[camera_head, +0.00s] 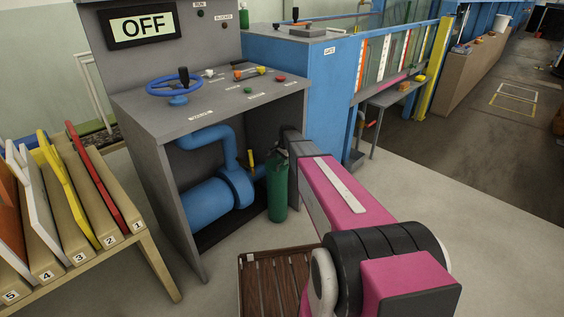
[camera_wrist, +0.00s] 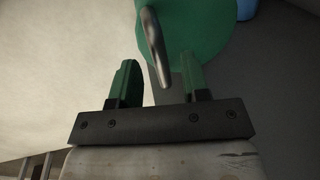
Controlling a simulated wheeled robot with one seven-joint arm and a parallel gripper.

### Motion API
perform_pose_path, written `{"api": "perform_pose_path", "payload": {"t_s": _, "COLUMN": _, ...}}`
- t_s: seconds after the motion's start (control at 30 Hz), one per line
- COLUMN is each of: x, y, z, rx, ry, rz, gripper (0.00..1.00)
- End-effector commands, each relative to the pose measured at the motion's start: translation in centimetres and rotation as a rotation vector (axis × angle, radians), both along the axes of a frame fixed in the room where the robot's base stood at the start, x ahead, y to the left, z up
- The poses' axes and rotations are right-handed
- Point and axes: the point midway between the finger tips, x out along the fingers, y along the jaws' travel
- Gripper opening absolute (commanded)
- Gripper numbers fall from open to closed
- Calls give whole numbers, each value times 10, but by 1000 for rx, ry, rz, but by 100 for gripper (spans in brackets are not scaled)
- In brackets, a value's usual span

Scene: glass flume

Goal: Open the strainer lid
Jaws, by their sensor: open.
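The green strainer (camera_head: 277,190) stands upright beside the blue pump in the open cabinet. Its top is mostly hidden by the end of my arm in the head view. In the wrist view a round green surface (camera_wrist: 210,30), apparently the strainer's lid, lies ahead of my gripper (camera_wrist: 159,60). A curved grey metal handle (camera_wrist: 154,45) reaches down between my two fingers. The fingers are open, one on each side of it, with gaps showing. I cannot tell whether the lid is raised.
The blue pump (camera_head: 208,200) and a yellow lever (camera_head: 251,160) are close left of the strainer. The grey console (camera_head: 210,110) overhangs the cabinet. The blue flume end (camera_head: 325,85) stands behind on the right. A slatted wooden crate (camera_head: 270,282) is on the floor in front.

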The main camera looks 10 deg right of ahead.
Motion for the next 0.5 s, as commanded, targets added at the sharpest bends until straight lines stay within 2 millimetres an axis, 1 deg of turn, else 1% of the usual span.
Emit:
{"api": "perform_pose_path", "payload": {"t_s": 0.03, "x": 1, "y": 1, "z": -5, "rx": 1, "ry": 1, "rz": 0, "gripper": 42}}
{"api": "perform_pose_path", "payload": {"t_s": 0.13, "x": 2, "y": 1, "z": -11, "rx": 0, "ry": 0, "rz": 0, "gripper": 42}}
{"api": "perform_pose_path", "payload": {"t_s": 0.47, "x": 2, "y": 1, "z": -13, "rx": 0, "ry": 0, "rz": 0, "gripper": 42}}
{"api": "perform_pose_path", "payload": {"t_s": 0.5, "x": 2, "y": 1, "z": -13, "rx": 0, "ry": 0, "rz": 0, "gripper": 29}}
